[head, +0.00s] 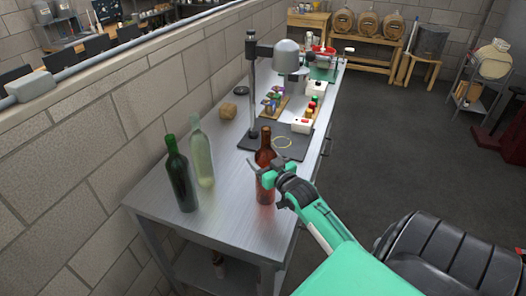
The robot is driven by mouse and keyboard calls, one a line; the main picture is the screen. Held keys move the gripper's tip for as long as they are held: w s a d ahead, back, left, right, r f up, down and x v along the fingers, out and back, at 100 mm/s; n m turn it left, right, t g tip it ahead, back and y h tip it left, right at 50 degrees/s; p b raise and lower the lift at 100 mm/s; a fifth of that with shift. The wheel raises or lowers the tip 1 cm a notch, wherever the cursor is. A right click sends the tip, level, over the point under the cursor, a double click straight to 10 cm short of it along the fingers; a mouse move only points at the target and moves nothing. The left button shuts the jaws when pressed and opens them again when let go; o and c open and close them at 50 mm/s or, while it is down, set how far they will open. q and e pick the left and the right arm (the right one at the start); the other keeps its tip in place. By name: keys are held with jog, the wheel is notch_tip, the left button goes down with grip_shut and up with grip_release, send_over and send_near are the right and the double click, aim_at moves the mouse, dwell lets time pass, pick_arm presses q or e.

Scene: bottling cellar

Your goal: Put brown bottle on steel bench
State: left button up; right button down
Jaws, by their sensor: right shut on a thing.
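The brown bottle (265,149) is upright at the right edge of the steel bench (228,225). My right gripper (264,170), at the end of a green arm, is shut on the bottle's body. The bottle's base is over the bench top in the picture; I cannot tell whether it touches the surface. A dark green bottle (181,178) and a pale clear bottle (201,155) stand to its left on the bench. My left gripper is not in view.
A capping press (252,95) with a dark base stands behind the brown bottle. A brick wall (110,130) borders the left. The bench's front left is clear.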

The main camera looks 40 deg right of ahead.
jog(key=shift+r, duration=0.1)
jog(key=shift+c, duration=1.6)
grip_release()
jog(key=shift+a, duration=0.1)
jog(key=shift+s, duration=0.15)
jog(key=s+a+b, duration=0.1)
jog(key=s+b, duration=0.2)
jog(key=s, duration=0.8)
jog(key=shift+s+a, duration=0.3)
jog(key=shift+a, duration=0.05)
jog(key=shift+s, duration=0.1)
